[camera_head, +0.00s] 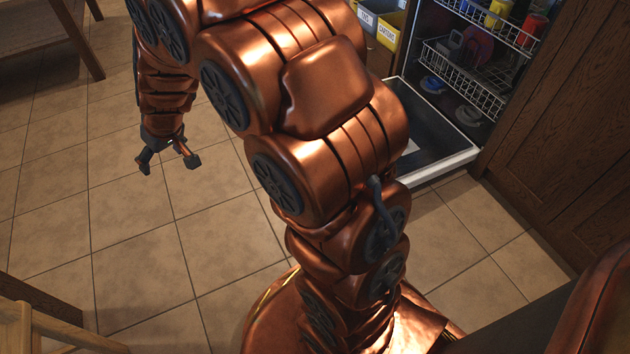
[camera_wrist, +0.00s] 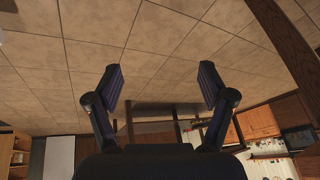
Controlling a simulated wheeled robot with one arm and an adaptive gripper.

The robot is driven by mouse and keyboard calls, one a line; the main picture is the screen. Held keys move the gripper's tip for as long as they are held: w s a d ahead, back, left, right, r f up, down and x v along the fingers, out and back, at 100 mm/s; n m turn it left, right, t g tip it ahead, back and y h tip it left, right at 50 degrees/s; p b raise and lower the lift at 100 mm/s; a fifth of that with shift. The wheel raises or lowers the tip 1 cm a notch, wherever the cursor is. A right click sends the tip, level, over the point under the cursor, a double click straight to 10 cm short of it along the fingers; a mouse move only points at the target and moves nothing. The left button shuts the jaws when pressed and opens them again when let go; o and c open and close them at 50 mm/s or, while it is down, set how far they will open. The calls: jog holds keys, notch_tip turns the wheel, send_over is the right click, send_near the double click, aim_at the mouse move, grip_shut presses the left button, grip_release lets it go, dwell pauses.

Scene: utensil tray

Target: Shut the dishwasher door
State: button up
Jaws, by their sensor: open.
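The dishwasher (camera_head: 478,62) stands open at the upper right of the head view, with dishes in its wire racks. Its door (camera_head: 441,142) is folded down low over the floor, its inner side facing up. My copper arm hides the left part of the door. My gripper (camera_head: 168,163) hangs over the tiled floor at the left, well apart from the door. Its two fingers are spread with nothing between them, and they also show in the wrist view (camera_wrist: 165,85). I cannot make out the dishwasher in the wrist view.
Brown wooden cabinet fronts (camera_head: 560,150) stand right of the dishwasher. Yellow and grey labelled bins (camera_head: 388,34) stand to its left. A wooden chair or stool (camera_head: 40,330) is at the lower left. The tiled floor around my gripper is clear.

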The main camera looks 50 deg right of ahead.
jog(key=w+d+f+m+t+h+b, duration=0.1)
jog(key=w+d+f+t+h, duration=0.2)
jog(key=w, duration=0.7)
jog(key=w+d+f+t+h, duration=0.1)
jog(key=w+d+f+t, duration=0.15)
jog(key=w+d, duration=0.55)
jog(key=w+d+f+m+h+b, duration=0.2)
jog(key=w+d+f+h, duration=0.5)
jog(key=d+f, duration=0.4)
jog(key=s+d+f+m+g+h, duration=0.1)
jog(key=s+d+f+g+h, duration=0.5)
jog(key=d+f, duration=0.6)
jog(key=s+d+f+m+g+h+b, duration=0.1)
jog(key=s+f+g, duration=0.5)
jog(key=s, duration=0.6)
jog(key=s+f+g+h+b, duration=0.1)
jog(key=s+f+g, duration=0.3)
jog(key=s+f, duration=0.5)
jog(key=shift+s+d+r+b, duration=0.3)
jog(key=shift+s+d+b, duration=0.35)
jog(key=shift+d, duration=0.55)
jog(key=shift+s+d+r+b, duration=0.25)
jog(key=shift+s+d+b, duration=0.15)
jog(key=shift+s+d, duration=0.65)
jog(key=shift+s+d+r+b, duration=0.3)
jog(key=shift+s+d+b, duration=0.25)
jog(key=shift+d, duration=0.8)
